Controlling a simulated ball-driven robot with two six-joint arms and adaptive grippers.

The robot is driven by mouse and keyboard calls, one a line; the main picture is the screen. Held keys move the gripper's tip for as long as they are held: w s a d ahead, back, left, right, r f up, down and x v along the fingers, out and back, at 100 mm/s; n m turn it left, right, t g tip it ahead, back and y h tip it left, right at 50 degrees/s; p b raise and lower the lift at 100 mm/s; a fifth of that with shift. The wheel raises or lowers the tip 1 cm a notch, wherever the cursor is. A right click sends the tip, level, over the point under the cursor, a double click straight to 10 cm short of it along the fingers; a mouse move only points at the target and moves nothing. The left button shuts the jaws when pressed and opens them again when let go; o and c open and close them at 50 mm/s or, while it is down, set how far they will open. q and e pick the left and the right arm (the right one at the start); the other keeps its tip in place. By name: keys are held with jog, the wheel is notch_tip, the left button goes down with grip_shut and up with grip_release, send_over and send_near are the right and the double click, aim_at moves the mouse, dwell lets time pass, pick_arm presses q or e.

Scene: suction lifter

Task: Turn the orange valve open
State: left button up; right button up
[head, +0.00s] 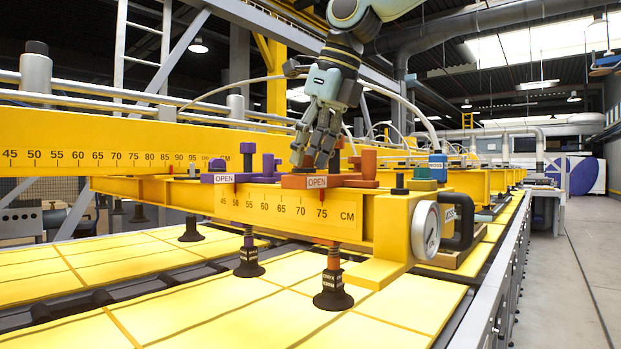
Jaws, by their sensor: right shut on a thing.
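The orange valve (345,180) sits on the yellow beam with the printed scale, at the middle of the head view. A label reading OPEN is on its front edge. My right gripper (314,160) reaches down from above with its fingers pointing down at the valve. It is shut on the valve's upper part, and the fingers hide the part they hold. My left gripper is not in view.
A purple valve (262,172), also labelled OPEN, stands left of the orange one. A pressure gauge (426,230) and a black handle (459,222) are at the beam's right end. Black suction cups (333,290) hang below over yellow panels (220,310). A clear aisle runs at right.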

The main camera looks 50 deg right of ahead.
jog(key=shift+m+b, duration=0.5)
jog(key=shift+b, duration=0.15)
jog(key=o, duration=1.2)
jog(key=shift+w, duration=0.1)
jog(key=shift+c, duration=0.2)
jog(key=shift+r, duration=0.1)
jog(key=v, duration=0.7)
jog(key=shift+a+r, duration=0.2)
